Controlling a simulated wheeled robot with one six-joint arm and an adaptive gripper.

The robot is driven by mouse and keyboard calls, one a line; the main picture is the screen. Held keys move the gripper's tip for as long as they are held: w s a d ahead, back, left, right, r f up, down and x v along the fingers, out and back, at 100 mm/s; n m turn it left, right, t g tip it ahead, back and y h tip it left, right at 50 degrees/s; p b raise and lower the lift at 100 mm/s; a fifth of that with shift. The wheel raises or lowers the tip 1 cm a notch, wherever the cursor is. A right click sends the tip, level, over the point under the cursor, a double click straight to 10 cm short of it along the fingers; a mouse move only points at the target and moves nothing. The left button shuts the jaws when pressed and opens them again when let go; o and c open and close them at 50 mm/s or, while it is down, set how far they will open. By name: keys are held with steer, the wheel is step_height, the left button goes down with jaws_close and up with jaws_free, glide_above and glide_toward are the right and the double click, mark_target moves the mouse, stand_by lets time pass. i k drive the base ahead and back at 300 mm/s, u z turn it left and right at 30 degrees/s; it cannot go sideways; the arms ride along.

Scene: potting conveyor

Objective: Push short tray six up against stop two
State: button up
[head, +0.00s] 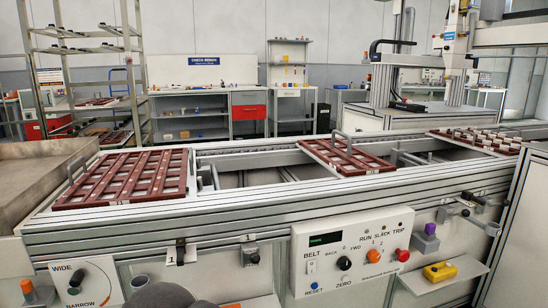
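Three dark red slatted trays lie on the conveyor. The wide left tray (125,178) has a grey handle at its far left corner. A narrower middle tray (345,157) has an upright handle at its back. The right tray (478,141) carries rows of white pieces. The tags on their front edges are too small to read, so I cannot tell which is six. A metal bracket (402,156) stands just right of the middle tray, with a small gap; I cannot tell whether it is stop two.
The conveyor's front rail (250,215) carries a control box (350,253) with buttons, a wide/narrow dial panel (85,285) and clamps marked 1. A yellow device (440,271) rests on a lower shelf. Open belt gaps lie between the trays. A steel table (40,175) adjoins the left end.

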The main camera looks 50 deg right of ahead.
mark_target(344, 160)
steer(key=z, duration=2.2)
